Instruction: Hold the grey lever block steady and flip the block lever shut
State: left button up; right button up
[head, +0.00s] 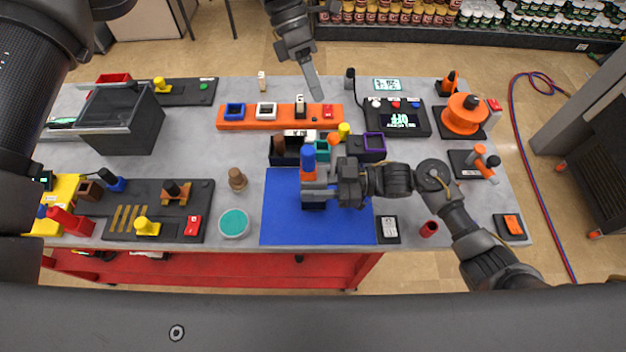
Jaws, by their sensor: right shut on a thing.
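My right gripper (318,188) reaches in from the right over the blue mat (280,220). It is shut on what looks like the grey lever block, whose body is mostly hidden by the fingers. An upright orange piece with a blue top (308,160), seemingly the block lever, stands just behind the fingers. A dark blue part (314,205) shows below them.
The orange rack (250,125) with several small blocks lies behind the mat. A black display box (398,120) is to the right. A teal-topped round dish (234,223) sits left of the mat.

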pick_arm(q)
jog(key=shift+c, duration=0.8)
jog(key=shift+a+f, duration=0.1)
jog(key=shift+f, duration=0.25)
jog(key=shift+c, duration=1.2)
jog(key=shift+s+a+f+h, duration=0.2)
jog(key=shift+a+f+h, duration=0.05)
jog(key=shift+f+h, duration=0.15)
jog(key=shift+c, duration=1.3)
jog(key=shift+s+a+g+h, duration=0.1)
jog(key=shift+s+g+h, duration=0.2)
jog(key=shift+g+h, duration=0.2)
grip_shut()
jog(key=w+a+m+t, duration=0.1)
jog(key=a+m+t, duration=0.1)
jog(key=m, duration=1.4)
jog(key=w+a+m+t+h, duration=0.1)
jog(key=a+m, duration=0.3)
jog(key=m, duration=1.3)
jog(key=shift+w+r+t, duration=0.2)
jog(key=shift+w+t, duration=0.3)
jog(key=shift+t, duration=0.4)
